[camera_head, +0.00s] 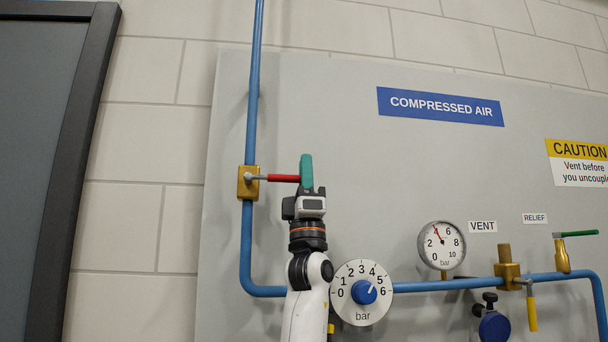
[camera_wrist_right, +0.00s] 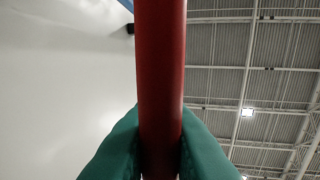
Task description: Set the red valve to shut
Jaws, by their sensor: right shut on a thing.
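The red valve is a brass body (camera_head: 248,183) on the vertical blue pipe, with a red lever handle (camera_head: 283,178) pointing right, roughly level and across the pipe. My right gripper (camera_head: 306,172) has green fingers and is shut on the outer end of the red handle, coming up from below. In the right wrist view the red handle (camera_wrist_right: 161,70) runs up the middle of the picture between the two green fingers (camera_wrist_right: 160,150), which touch it on both sides. The handle's outer tip is hidden by the fingers. My left gripper is not in view.
A grey panel carries the blue pipe (camera_head: 247,235), a dial with a blue knob (camera_head: 364,292), a pressure gauge (camera_head: 441,247), a yellow-handled vent valve (camera_head: 532,312) and a green-handled relief valve (camera_head: 580,234).

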